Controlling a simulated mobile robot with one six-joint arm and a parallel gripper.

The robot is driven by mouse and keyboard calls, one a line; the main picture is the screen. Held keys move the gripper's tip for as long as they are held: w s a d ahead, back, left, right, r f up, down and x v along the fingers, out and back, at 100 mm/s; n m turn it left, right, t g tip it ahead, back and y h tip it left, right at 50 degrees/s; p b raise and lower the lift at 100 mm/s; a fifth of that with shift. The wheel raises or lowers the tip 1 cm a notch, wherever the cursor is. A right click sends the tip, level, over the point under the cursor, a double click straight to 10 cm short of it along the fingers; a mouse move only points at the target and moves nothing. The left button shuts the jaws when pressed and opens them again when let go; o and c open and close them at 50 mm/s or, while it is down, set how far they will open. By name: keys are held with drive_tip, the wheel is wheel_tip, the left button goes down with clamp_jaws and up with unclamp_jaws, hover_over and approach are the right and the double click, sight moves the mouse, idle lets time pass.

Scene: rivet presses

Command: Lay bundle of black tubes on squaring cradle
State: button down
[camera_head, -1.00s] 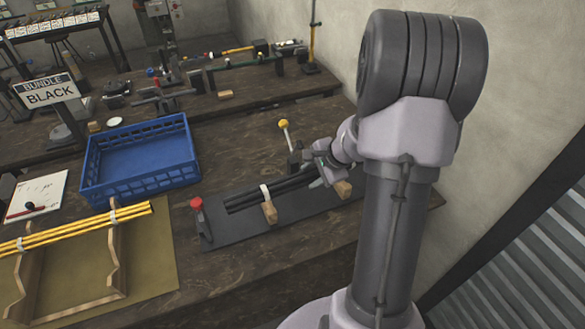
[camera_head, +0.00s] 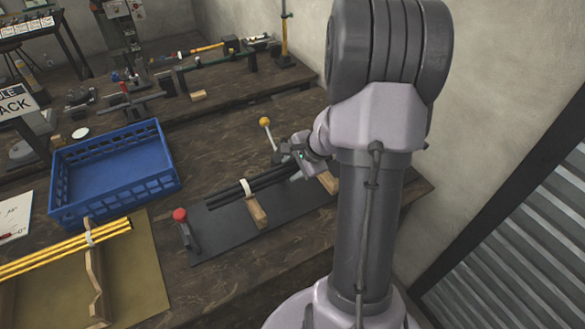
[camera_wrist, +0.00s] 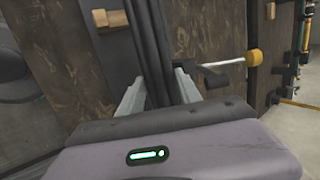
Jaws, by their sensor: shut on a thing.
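The bundle of black tubes (camera_head: 270,180) has a white band near its middle. My gripper (camera_head: 296,172) is shut around it near its right end. In the wrist view the two fingers (camera_wrist: 160,88) stand on either side of the dark tubes (camera_wrist: 158,45). The squaring cradle (camera_head: 225,233) is a dark plate with two wooden blocks (camera_head: 257,213) and a red-topped post (camera_head: 181,216) at its left end. The bundle runs along the plate over the blocks' far ends. I cannot tell whether it touches them.
A yellow-knobbed lever (camera_head: 265,123) stands just behind the cradle. A blue crate (camera_head: 115,178) is behind left. Yellow tubes (camera_head: 62,247) lie on a wooden rack at the front left. Bare bench shows between crate and cradle.

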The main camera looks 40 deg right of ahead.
wheel_tip(320, 180, down, 5)
drive_tip(key=b, duration=0.4)
drive_tip(key=shift+w, duration=0.1)
drive_tip(key=shift+r, duration=0.1)
drive_tip(key=shift+b, duration=0.75)
idle(1.0)
drive_tip(key=shift+f+b, duration=1.55)
drive_tip(key=shift+b, duration=0.25)
drive_tip(key=c, duration=0.7)
unclamp_jaws()
drive_tip(key=shift+c, duration=0.2)
drive_tip(key=p+v, duration=0.8)
drive_tip(key=v, duration=0.9)
drive_tip(key=shift+s+r, duration=0.15)
drive_tip(key=shift+s, duration=0.05)
